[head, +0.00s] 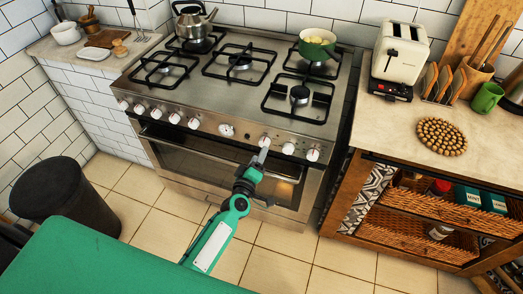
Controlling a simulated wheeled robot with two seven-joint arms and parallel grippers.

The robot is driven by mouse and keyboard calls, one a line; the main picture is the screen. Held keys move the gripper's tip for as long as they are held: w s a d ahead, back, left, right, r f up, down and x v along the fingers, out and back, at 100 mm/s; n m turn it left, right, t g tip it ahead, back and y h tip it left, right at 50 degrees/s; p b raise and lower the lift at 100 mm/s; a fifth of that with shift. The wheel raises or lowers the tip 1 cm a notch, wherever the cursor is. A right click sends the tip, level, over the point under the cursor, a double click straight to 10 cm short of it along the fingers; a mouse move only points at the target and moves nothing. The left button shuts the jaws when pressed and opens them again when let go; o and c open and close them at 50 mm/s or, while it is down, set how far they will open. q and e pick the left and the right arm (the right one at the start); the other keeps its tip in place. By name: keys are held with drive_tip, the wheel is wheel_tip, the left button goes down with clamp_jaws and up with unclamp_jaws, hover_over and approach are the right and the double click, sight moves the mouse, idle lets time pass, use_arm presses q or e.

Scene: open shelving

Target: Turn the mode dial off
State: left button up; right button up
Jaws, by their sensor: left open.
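The stove (205,108) has a row of white knobs along its front panel. Labels are too small to read, so I cannot tell for sure which knob is the mode dial. A knob (264,141) right of centre is directly at the tip of my left gripper (261,154). The gripper reaches up to it from below, in front of the oven door. It is open; I cannot tell whether its fingers touch the knob. Two more knobs (288,149) (312,155) sit to its right. A round dial or clock face (227,130) is to its left. My right gripper is out of view.
A green pot (317,44) and a kettle (193,20) stand on the back burners. The oven door handle (180,143) runs just below the knobs. A toaster (399,54) is on the right counter. A dark bin (65,193) stands at left. The tiled floor before the stove is clear.

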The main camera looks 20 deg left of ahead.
use_arm(q)
drive_tip(key=s, duration=0.9)
drive_tip(key=shift+a+b, duration=0.15)
drive_tip(key=shift+b, duration=0.15)
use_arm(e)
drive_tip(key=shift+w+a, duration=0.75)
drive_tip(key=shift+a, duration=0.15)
use_arm(q)
drive_tip(key=shift+s, duration=0.1)
